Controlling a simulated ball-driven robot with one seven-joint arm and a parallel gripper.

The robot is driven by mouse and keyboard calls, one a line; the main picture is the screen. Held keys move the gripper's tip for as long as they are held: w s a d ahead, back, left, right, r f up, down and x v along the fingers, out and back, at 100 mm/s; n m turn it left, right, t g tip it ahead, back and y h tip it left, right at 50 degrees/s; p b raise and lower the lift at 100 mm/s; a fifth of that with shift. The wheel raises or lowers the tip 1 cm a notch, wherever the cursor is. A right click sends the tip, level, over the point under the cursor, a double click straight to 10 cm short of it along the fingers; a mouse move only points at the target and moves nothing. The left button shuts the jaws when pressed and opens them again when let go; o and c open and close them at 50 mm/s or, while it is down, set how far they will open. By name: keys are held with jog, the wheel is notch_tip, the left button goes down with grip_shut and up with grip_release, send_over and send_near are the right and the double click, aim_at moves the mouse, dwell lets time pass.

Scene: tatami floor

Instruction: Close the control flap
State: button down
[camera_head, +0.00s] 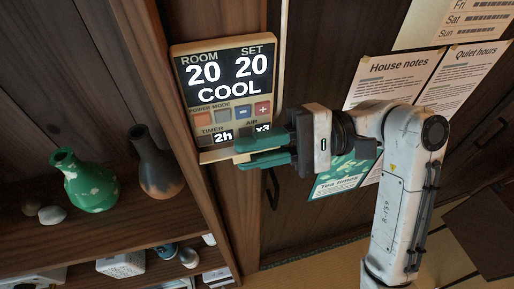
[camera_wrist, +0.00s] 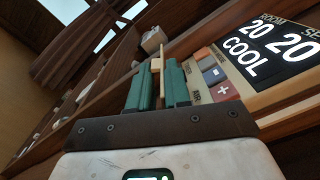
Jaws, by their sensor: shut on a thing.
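The control panel (camera_head: 222,88) is mounted on a wooden post. Its lit screen reads ROOM 20, SET 20 and COOL, with coloured buttons and TIMER and AIR readouts uncovered below. The control flap (camera_head: 214,155) is a thin beige strip sticking out at the panel's bottom edge, folded open. My gripper (camera_head: 239,152), with green fingers, comes from the right and is shut on the control flap. In the wrist view the flap (camera_wrist: 161,58) stands as a thin beige edge between the two fingers (camera_wrist: 159,75). Most of its face is hidden.
Left of the panel, a shelf holds a green vase (camera_head: 91,184), a dark vase (camera_head: 157,168) and pebbles. A lower shelf holds a white box (camera_head: 121,264). Paper notices (camera_head: 393,75) and a teal poster (camera_head: 342,175) hang on the dark wall at right.

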jog(key=shift+w+r+m, duration=0.1)
jog(key=shift+w+m, duration=0.05)
jog(key=shift+m, duration=0.15)
jog(key=c, duration=1.3)
grip_release()
jog(key=shift+d, duration=0.1)
jog(key=shift+b+v, duration=1.55)
jog(key=shift+v, duration=3.8)
jog(key=shift+o, duration=0.2)
